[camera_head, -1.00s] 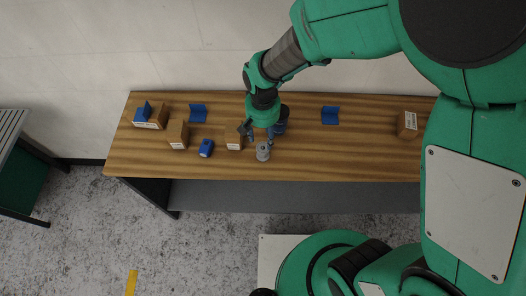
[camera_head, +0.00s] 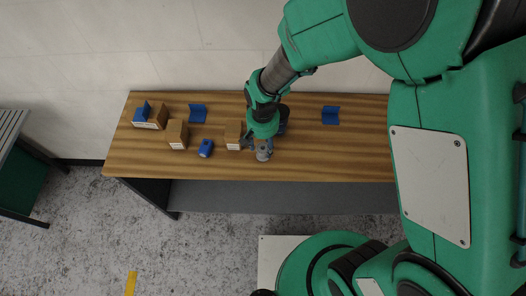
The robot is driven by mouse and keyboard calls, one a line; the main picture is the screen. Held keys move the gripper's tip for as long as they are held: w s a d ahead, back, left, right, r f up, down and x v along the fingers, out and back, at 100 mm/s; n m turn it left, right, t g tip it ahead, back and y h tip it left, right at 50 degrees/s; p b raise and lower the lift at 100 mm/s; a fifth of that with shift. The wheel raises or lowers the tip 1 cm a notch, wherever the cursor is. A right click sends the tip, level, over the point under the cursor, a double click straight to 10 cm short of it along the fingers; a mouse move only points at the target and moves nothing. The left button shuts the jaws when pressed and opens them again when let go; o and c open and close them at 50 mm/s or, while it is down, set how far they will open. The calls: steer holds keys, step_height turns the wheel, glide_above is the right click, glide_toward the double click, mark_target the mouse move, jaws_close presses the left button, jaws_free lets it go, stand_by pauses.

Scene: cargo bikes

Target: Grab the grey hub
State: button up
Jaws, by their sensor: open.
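The grey hub (camera_head: 263,154) is a small grey round part on the wooden table (camera_head: 330,165), near its front edge. My gripper (camera_head: 259,146) is open and points down right at the hub, with its fingers close around or just above it. The gripper hides the upper part of the hub. I cannot tell whether the fingers touch it.
A cardboard box (camera_head: 233,136) stands close to the left of my gripper. A blue part (camera_head: 206,148), another box (camera_head: 177,133) and blue brackets (camera_head: 198,113) lie farther left. A blue bracket (camera_head: 331,115) lies to the right. The table front right of the hub is clear.

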mark_target(263, 148)
steer(key=shift+s+f, duration=0.1)
steer(key=shift+f, duration=2)
steer(key=c, duration=1.1)
